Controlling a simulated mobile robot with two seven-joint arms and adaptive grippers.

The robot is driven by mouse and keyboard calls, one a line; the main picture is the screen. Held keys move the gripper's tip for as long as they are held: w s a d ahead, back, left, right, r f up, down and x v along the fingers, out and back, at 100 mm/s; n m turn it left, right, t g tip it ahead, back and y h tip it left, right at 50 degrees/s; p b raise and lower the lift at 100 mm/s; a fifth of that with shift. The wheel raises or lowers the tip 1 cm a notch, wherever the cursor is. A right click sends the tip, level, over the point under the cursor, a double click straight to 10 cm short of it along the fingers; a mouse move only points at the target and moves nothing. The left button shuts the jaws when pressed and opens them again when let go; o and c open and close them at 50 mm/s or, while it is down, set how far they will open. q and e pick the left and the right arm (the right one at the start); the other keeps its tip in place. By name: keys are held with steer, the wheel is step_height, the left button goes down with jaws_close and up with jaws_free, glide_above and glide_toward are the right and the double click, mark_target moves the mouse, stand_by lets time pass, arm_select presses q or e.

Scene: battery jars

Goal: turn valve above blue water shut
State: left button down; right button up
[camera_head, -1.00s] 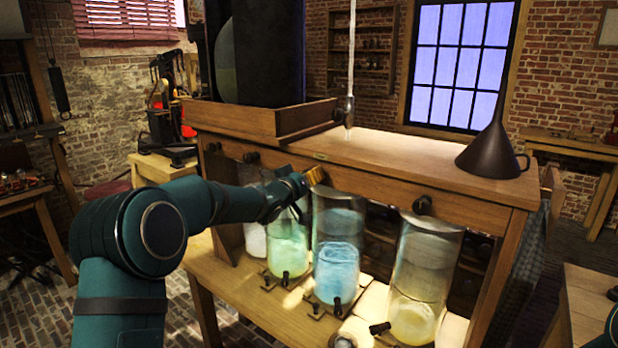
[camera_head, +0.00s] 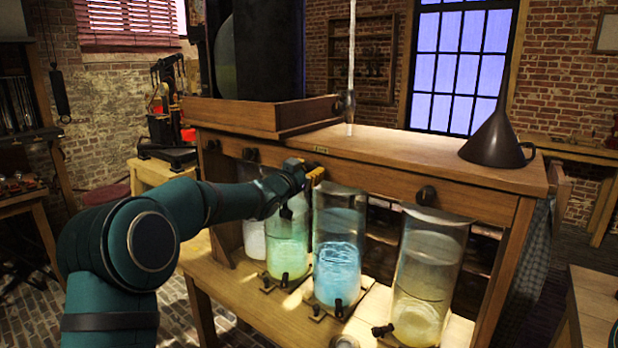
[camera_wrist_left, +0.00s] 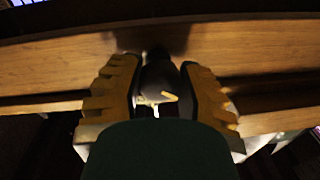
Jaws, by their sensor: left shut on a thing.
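The jar of blue water (camera_head: 338,262) stands on the lower shelf between the jar of green liquid (camera_head: 287,245) and the jar of pale yellow liquid (camera_head: 428,285). My left gripper (camera_head: 316,176) is at the front rail above the blue jar. In the left wrist view its two yellow-padded fingers (camera_wrist_left: 165,95) are on either side of a dark, rounded valve knob (camera_wrist_left: 163,72) and shut on it. In the head view the gripper hides this valve. My right gripper is out of view.
Similar dark valves stick out of the rail above the green jar (camera_head: 251,155) and above the yellow jar (camera_head: 425,195). Small black taps sit low at the jars' fronts. A dark funnel (camera_head: 497,140) stands on the bench top (camera_head: 420,157).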

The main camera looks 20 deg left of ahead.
arm_select(q)
steer(key=m+b, duration=0.1)
steer(key=m, duration=0.4)
steer(key=shift+f+h+b, duration=0.1)
steer(key=shift+h+b, duration=0.2)
steer(key=shift+b, duration=0.1)
steer(key=m+b, duration=0.1)
steer(key=m, duration=0.4)
steer(key=shift+a+m+h, duration=0.15)
steer(key=shift+m+h, duration=0.15)
steer(key=shift+r, duration=0.2)
steer(key=c, duration=0.5)
jaws_free()
steer(key=shift+w, duration=0.1)
steer(key=v, duration=1.2)
